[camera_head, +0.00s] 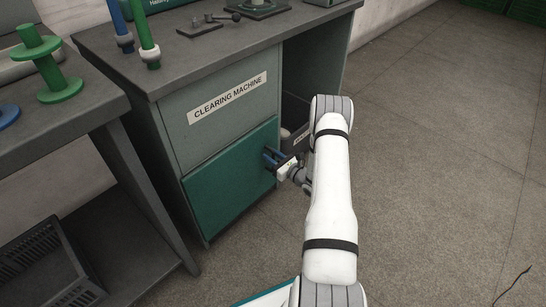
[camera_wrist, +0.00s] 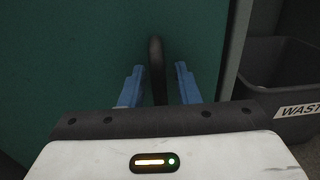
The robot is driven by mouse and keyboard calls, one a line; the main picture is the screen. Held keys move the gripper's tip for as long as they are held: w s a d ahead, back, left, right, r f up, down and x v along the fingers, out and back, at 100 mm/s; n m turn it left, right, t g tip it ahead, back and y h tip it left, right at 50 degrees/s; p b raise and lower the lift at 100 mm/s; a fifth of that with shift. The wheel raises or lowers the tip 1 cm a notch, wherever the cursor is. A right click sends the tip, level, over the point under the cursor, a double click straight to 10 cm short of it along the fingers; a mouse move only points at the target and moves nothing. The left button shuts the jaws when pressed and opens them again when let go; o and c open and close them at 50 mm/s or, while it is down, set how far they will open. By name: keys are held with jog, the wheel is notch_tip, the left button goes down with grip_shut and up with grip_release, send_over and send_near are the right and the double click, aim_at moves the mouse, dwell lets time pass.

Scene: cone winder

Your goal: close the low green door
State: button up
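The low green door (camera_head: 228,178) is the lower front panel of the cabinet labelled CLEARING MACHINE. In the head view it looks about flush with the cabinet front; whether it is fully shut I cannot tell. In the wrist view the door (camera_wrist: 60,60) fills the left and middle. Its dark upright handle (camera_wrist: 157,62) stands between the blue fingers of my gripper (camera_wrist: 161,85), with a gap on each side. My gripper (camera_head: 272,157) is open at the door's right edge, and my arm hides part of the area there.
A dark waste bin (camera_wrist: 278,75) stands in the open bay right of the door. A table with green spools (camera_head: 62,88) is at the left, with a dark crate (camera_head: 50,265) under it. The floor (camera_head: 440,170) to the right is clear apart from a thin wire at lower right.

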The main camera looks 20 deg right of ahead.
jog(key=p+v, duration=0.2)
jog(key=v, duration=0.6)
dwell(0.4)
jog(key=s+a+r+n+g+y+p, duration=0.1)
jog(key=a+r+n+g+y+p, duration=0.25)
jog(key=r, duration=0.55)
jog(key=a+r+n+g+y+p, duration=0.1)
jog(key=a+r+n+g+p, duration=0.3)
jog(key=a+r, duration=0.45)
jog(key=s+a+r+n+g+y+p, duration=0.1)
jog(key=a+r+n+g+y+p, duration=0.25)
jog(key=r, duration=0.75)
jog(key=s+a+r+n+g+h+p, duration=0.2)
jog(key=s+a+r+n+p, duration=0.15)
jog(key=r, duration=0.35)
jog(key=s+a+r+n+g+h+p, duration=0.1)
jog(key=s+a+r+n+g+p, duration=0.3)
jog(key=r, duration=0.3)
jog(key=s+d+r+n+t+h+p, duration=0.1)
jog(key=s+r+n+h+p, duration=0.5)
jog(key=s+r, duration=0.3)
jog(key=s+d+r+n+t+h+p, duration=0.2)
jog(key=s+r+n+h+p, duration=0.3)
jog(key=r, duration=1.1)
jog(key=s+n+p, duration=0.2)
jog(key=s+p, duration=0.1)
jog(key=s, duration=0.1)
jog(key=shift+s+d+h, duration=0.25)
jog(key=shift+s+h, duration=0.05)
jog(key=shift+h, duration=0.1)
